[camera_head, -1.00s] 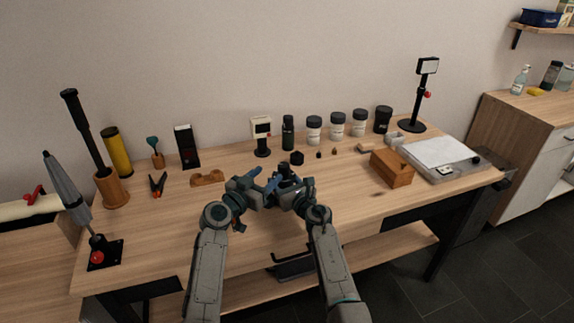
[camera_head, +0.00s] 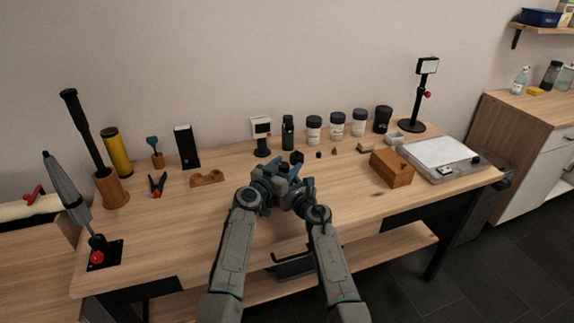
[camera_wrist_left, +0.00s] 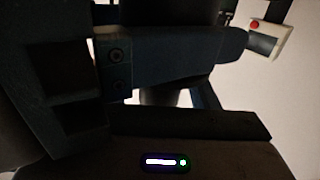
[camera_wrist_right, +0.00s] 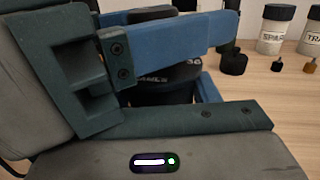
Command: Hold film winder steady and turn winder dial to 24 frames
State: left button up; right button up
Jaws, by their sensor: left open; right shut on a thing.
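The film winder (camera_wrist_right: 160,96) is black and round, and shows between the fingers in the right wrist view. White markings on its dial (camera_wrist_right: 180,74) are partly covered by the upper blue finger, so the setting cannot be read. My right gripper (camera_head: 296,174) is shut on the film winder, above the table front. My left gripper (camera_head: 284,173) is open and right beside it, its fingers around the dark upper part of the winder. The left wrist view is very dark, so contact there cannot be told. In the head view the grippers hide most of the winder.
A wooden table (camera_head: 215,215) lies below. Behind the grippers stand a small black piece (camera_head: 297,157), a dark bottle (camera_head: 288,133) and several capped jars (camera_head: 338,128). A wooden box (camera_head: 391,168) is at right, a wooden rest (camera_head: 207,179) at left.

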pick_arm(q)
jog(key=shift+w+d, duration=0.25)
jog(key=shift+w, duration=0.1)
jog(key=c, duration=1)
jog(key=shift+m+h, duration=0.3)
jog(key=shift+h, duration=0.1)
jog(key=m+g+h, duration=0.4)
jog(key=g, duration=0.1)
jog(key=shift+s+d+h, duration=0.2)
jog(key=shift+h, duration=0.1)
jog(key=shift+s+d+f+m+g+h, duration=0.15)
jog(key=shift+m+g+h, duration=0.45)
jog(key=shift+m+g, duration=0.55)
jog(key=shift+s+d+r+m+g+h, duration=0.1)
jog(key=shift+m+g+h, duration=0.6)
jog(key=shift+g, duration=0.75)
jog(key=shift+s+m+g, duration=0.2)
jog(key=shift+m+g, duration=0.15)
jog(key=shift+g, duration=0.15)
jog(key=o, duration=1)
